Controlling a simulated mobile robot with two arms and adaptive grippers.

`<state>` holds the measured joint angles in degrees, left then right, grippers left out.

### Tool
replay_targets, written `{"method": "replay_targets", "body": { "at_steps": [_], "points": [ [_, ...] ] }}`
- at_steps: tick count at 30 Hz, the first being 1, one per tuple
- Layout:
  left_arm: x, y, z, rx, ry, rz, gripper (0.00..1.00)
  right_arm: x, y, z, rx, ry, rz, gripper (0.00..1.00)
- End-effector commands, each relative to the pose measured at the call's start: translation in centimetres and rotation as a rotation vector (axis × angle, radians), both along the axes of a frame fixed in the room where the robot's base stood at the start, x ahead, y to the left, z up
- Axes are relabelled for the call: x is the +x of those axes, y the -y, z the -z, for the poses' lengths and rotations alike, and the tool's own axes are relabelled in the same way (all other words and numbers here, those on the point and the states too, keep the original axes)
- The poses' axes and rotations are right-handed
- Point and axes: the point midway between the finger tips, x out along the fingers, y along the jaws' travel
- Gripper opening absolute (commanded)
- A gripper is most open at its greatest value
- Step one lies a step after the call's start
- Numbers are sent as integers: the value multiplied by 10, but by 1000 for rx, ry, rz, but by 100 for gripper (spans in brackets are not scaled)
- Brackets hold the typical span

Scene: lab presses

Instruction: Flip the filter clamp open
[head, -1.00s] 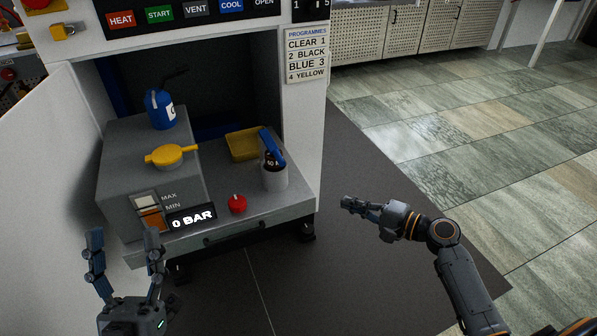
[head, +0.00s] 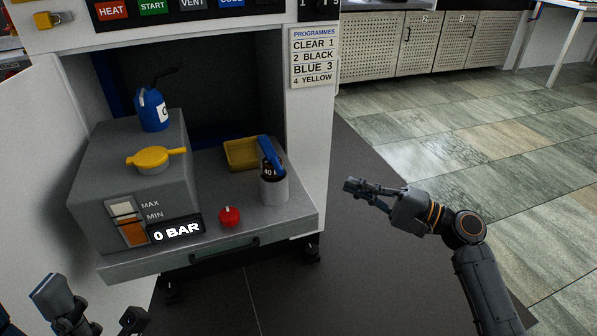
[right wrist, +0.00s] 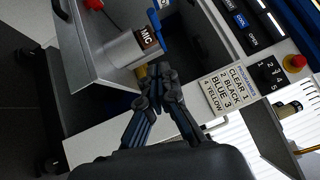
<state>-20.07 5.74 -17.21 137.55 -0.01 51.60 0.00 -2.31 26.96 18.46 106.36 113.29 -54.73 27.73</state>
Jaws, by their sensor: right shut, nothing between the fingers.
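The filter (head: 274,190) is a light grey cup with a dark labelled part in its top, at the right of the press shelf. A blue clamp lever (head: 271,153) lies tilted across its top. In the right wrist view the filter (right wrist: 122,50) reads "MIC", with the blue lever (right wrist: 158,32) beside it. My right gripper (head: 352,187) is shut and empty, to the right of the shelf and apart from the filter. Its fingers (right wrist: 164,84) show closed in the wrist view. My left gripper (head: 92,306) is open at the lower left, partly cut off by the frame.
A grey tank (head: 90,180) with a yellow cap (head: 152,158) and a blue oil can (head: 153,108) stands left on the shelf. A red knob (head: 229,216) and yellow tray (head: 241,153) are near the filter. The press side wall (head: 312,130) rises behind right. Floor at right is clear.

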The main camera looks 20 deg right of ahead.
Motion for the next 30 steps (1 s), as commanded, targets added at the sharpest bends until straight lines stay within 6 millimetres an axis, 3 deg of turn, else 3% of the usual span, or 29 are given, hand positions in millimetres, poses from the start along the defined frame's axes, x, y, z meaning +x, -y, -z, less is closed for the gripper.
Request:
{"method": "replay_targets", "body": {
  "at_steps": [14,21,30],
  "points": [
    [0,0,14,1,-2,0,63,64,-67,-13,2,5,-1,0],
    [1,0,15,1,-3,1,63,63,-99,-19,-1,1,-2,0],
    [1,0,15,1,-3,0,63,62,-106,-21,1,1,0,0]
  ]
}}
